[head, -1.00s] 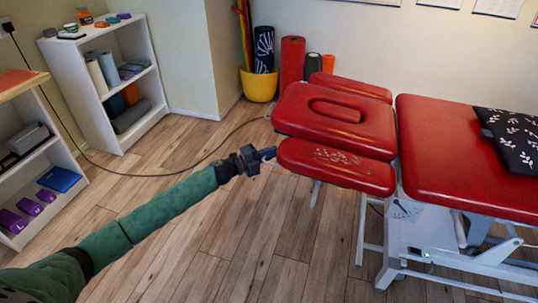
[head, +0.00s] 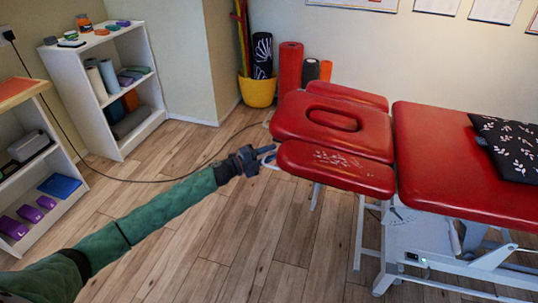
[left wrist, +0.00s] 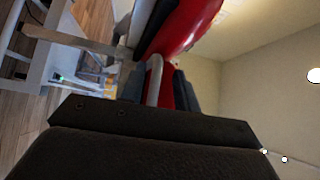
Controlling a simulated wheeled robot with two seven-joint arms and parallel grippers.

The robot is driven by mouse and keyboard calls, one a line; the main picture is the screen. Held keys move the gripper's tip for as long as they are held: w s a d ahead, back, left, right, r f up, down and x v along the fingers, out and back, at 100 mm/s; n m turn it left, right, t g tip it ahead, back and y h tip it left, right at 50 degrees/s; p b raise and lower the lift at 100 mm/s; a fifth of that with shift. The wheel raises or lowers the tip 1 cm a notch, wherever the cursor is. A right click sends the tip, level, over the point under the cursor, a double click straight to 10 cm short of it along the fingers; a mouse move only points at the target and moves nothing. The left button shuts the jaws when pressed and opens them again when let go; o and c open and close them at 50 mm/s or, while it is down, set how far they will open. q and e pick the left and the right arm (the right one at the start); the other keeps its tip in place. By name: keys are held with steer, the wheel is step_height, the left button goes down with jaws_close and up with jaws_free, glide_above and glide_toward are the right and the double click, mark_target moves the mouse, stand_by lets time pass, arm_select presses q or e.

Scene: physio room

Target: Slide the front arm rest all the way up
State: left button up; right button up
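The front arm rest (head: 335,168) is the red padded piece with worn pale marks on the near side of the treatment table's head end. It sits slightly lower than the head section (head: 333,123). My left gripper (head: 266,155) is at the arm rest's left end. In the left wrist view, a pale grey bar or handle (left wrist: 154,80) stands between the two dark fingers (left wrist: 158,90). A gap with red padding shows beside the bar, so the fingers look open around it. My right gripper is not in view.
The table's main red section (head: 455,160) carries a dark patterned cushion (head: 512,148). The far arm rest (head: 347,91) is behind the head section. White shelves (head: 117,105) stand left; a yellow pot (head: 257,91) is at the wall. A cable crosses the floor. Floor before the table is clear.

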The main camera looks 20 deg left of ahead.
arm_select(q)
steer(key=shift+s+f, duration=0.1)
steer(key=shift+f, duration=0.05)
steer(key=v, duration=0.7)
steer(key=shift+s+a+b, duration=0.25)
steer(key=shift+b, duration=0.15)
